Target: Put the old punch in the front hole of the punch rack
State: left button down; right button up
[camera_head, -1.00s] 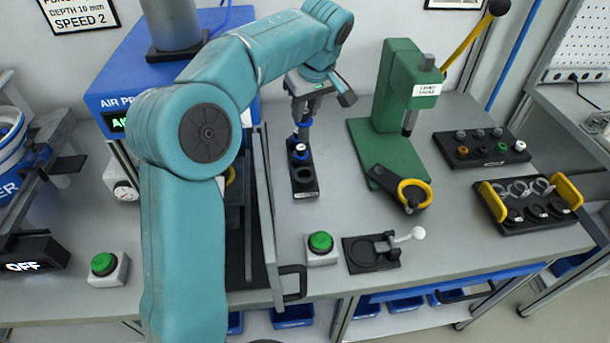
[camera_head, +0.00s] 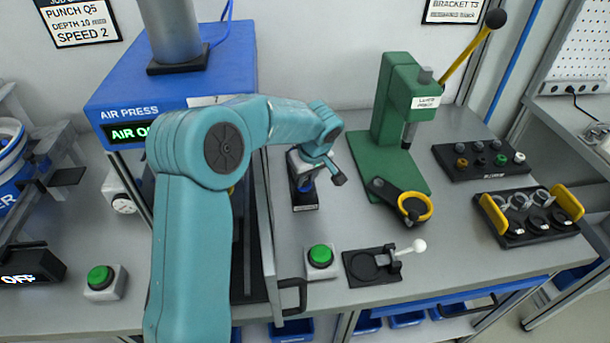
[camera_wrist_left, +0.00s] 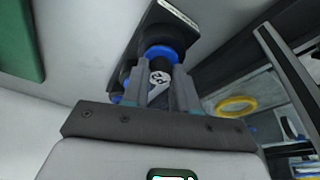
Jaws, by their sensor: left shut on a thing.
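My left gripper (camera_head: 304,180) is shut on a punch with a blue collar (camera_wrist_left: 158,53) and a white marked part (camera_wrist_left: 158,78) between the fingers. It is down over the front end of the black punch rack (camera_head: 305,207). In the left wrist view the collar is against or just above the black rack (camera_wrist_left: 160,20) near its labelled end; I cannot tell whether the punch is seated in the front hole. Part of another blue piece (camera_wrist_left: 117,98) shows beside the fingers, farther back. My arm and gripper hide most of the rack in the head view. My right gripper is not in view.
The green lever press (camera_head: 395,130) stands right of the rack, the blue air press (camera_head: 160,90) to the left. A green button (camera_head: 320,256) and a black fixture (camera_head: 375,266) are in front. Two black holders (camera_head: 480,160) (camera_head: 520,238) stand farther right.

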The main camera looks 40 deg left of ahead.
pick_arm(q)
jog(key=c, duration=0.9)
grip_release()
jog(key=shift+o, duration=0.2)
jog(key=shift+r, duration=0.2)
jog(key=v, duration=1.1)
jog(key=shift+d+r, duration=0.25)
jog(key=shift+r, duration=0.1)
jog(key=shift+s+d, duration=0.1)
jog(key=shift+s, duration=0.05)
